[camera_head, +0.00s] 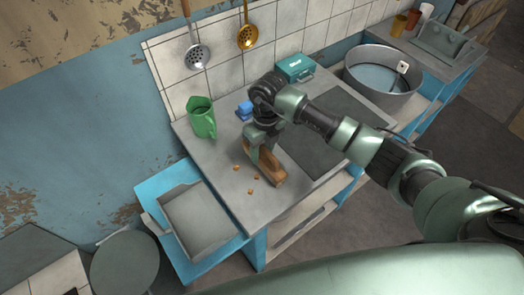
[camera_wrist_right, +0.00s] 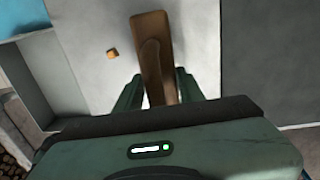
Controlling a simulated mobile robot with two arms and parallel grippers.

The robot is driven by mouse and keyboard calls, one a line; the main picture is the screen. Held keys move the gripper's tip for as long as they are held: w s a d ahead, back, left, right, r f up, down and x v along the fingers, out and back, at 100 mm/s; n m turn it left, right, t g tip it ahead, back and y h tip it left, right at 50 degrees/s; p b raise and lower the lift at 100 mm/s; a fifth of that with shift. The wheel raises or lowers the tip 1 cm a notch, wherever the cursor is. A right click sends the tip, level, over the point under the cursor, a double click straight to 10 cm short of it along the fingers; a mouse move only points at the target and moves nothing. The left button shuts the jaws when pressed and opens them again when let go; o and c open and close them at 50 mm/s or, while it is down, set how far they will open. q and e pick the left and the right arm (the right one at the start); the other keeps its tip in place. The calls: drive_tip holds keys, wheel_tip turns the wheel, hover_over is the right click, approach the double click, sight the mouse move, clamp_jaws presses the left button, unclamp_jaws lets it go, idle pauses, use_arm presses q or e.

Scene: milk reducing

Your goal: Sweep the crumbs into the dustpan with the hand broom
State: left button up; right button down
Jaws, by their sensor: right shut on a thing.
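The hand broom (camera_head: 270,172) is brown and wooden; it also shows in the right wrist view (camera_wrist_right: 152,35). My right gripper (camera_head: 260,147) is shut on its handle, with the broom at or just above the grey counter. Several small orange-brown crumbs (camera_head: 256,178) lie on the counter to the left of the broom. One crumb (camera_wrist_right: 112,53) shows left of the broom in the right wrist view. The dustpan (camera_head: 198,218) is a grey, shallow, open tray at the counter's left end, and part of it shows at left in the wrist view (camera_wrist_right: 48,65). My left gripper is not in view.
A green jug (camera_head: 201,118) and a blue object (camera_head: 244,110) stand toward the wall. A teal box (camera_head: 295,67) and a large round metal tub (camera_head: 383,80) are farther right. Bare counter lies between crumbs and dustpan.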

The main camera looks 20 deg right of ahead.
drive_tip(key=shift+f, duration=0.15)
idle(0.3)
drive_tip(key=shift+s+a, duration=0.35)
drive_tip(key=shift+a, duration=0.6)
drive_tip(key=shift+s+a, duration=0.3)
drive_tip(key=shift+a, duration=0.6)
drive_tip(key=shift+s+a, duration=0.15)
drive_tip(key=shift+a, duration=0.1)
drive_tip(key=shift+s+a, duration=0.25)
drive_tip(key=shift+a, duration=0.45)
drive_tip(key=shift+s+a, duration=0.25)
drive_tip(key=shift+a, duration=0.45)
drive_tip(key=shift+s+a, duration=0.25)
drive_tip(key=shift+a, duration=0.45)
drive_tip(key=shift+s+a, duration=0.25)
drive_tip(key=shift+a, duration=0.45)
drive_tip(key=shift+s+a, duration=0.25)
drive_tip(key=shift+a, duration=0.45)
drive_tip(key=shift+s+a, duration=0.25)
drive_tip(key=shift+a, duration=0.45)
